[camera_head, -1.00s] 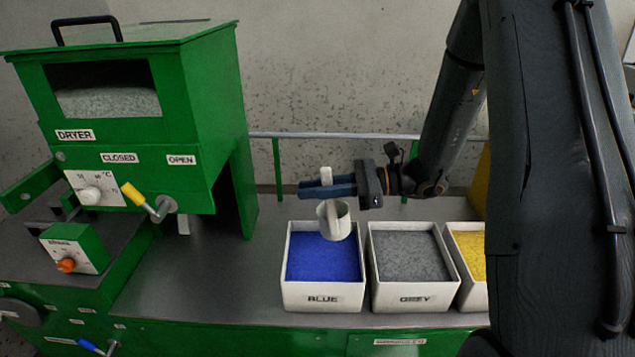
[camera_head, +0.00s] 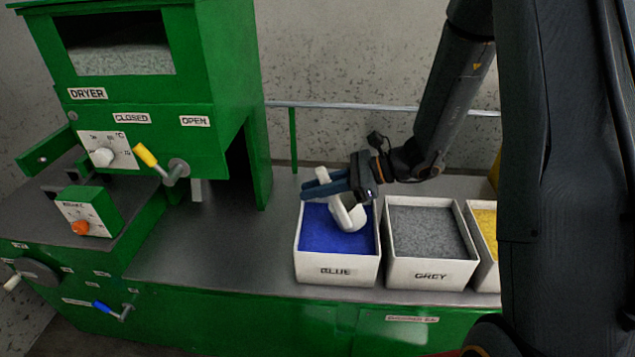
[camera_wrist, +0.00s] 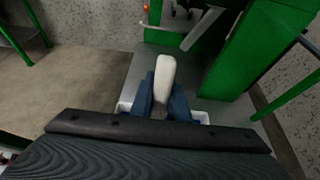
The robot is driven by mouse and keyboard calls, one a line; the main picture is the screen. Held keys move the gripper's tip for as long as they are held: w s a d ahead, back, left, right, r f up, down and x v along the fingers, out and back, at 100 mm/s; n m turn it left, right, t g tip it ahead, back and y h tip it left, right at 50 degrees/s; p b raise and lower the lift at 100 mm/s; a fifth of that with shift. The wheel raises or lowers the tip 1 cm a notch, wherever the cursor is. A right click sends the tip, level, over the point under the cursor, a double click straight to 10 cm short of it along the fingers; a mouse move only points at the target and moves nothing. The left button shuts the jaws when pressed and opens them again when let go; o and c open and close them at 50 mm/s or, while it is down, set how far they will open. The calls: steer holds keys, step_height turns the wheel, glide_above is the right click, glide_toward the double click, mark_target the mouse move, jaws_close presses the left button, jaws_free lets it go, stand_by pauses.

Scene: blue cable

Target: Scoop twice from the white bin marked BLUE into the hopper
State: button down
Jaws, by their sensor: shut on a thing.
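The white bin marked BLUE (camera_head: 337,272) stands on the grey bench and holds blue granules (camera_head: 322,232). My gripper (camera_head: 322,187) is over this bin, shut on the handle of a white scoop (camera_head: 352,217). The scoop is tilted, with its cup low at the right part of the blue granules. I cannot tell how deep it sits or whether it holds granules. In the wrist view the pale scoop handle (camera_wrist: 158,80) stands up between the blue fingers, and the bin's rim shows at both sides below. I cannot make out the hopper for certain.
A white bin marked GREY (camera_head: 432,275) stands just right, with a yellow-filled bin (camera_head: 487,225) beyond it. The green dryer (camera_head: 150,90) with a yellow-handled lever stands at the left. The bench (camera_head: 220,250) between is clear. A rail runs behind.

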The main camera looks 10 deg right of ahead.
mark_target(328, 175)
steer(key=w+a+f+b, duration=0.1)
steer(key=a+f+b, duration=0.3)
steer(key=f, duration=0.4)
steer(key=shift+a+h+b, duration=0.3)
steer(key=shift+a, duration=0.1)
steer(key=shift+r, duration=0.1)
stand_by(1.3)
steer(key=shift+s+d+r+y+p, duration=0.2)
steer(key=shift+d+r+y+p, duration=0.55)
steer(key=shift+r, duration=1.2)
steer(key=shift+s+d+r+y+p, duration=0.15)
steer(key=shift+d+r+y+p, duration=0.3)
steer(key=shift+d+r+p, duration=1.05)
steer(key=shift+s+d+r+y+p, duration=0.2)
steer(key=shift+d+r+y+p, duration=0.3)
steer(key=shift+r, duration=1.85)
steer(key=shift+t+y, duration=0.4)
steer(key=shift+y, duration=0.4)
steer(key=shift+s+d+r+p, duration=0.1)
steer(key=shift+d+r+p, duration=0.5)
steer(key=shift+r, duration=0.85)
steer(key=shift+s+d+r+p, duration=0.15)
steer(key=shift+r+p, duration=0.7)
steer(key=shift+r, duration=0.6)
steer(key=shift+w+d+r+p, duration=0.1)
steer(key=shift+d+r+p, duration=0.5)
steer(key=shift+r, duration=0.85)
steer(key=shift+s+a, duration=0.1)
steer(key=shift+a, duration=0.15)
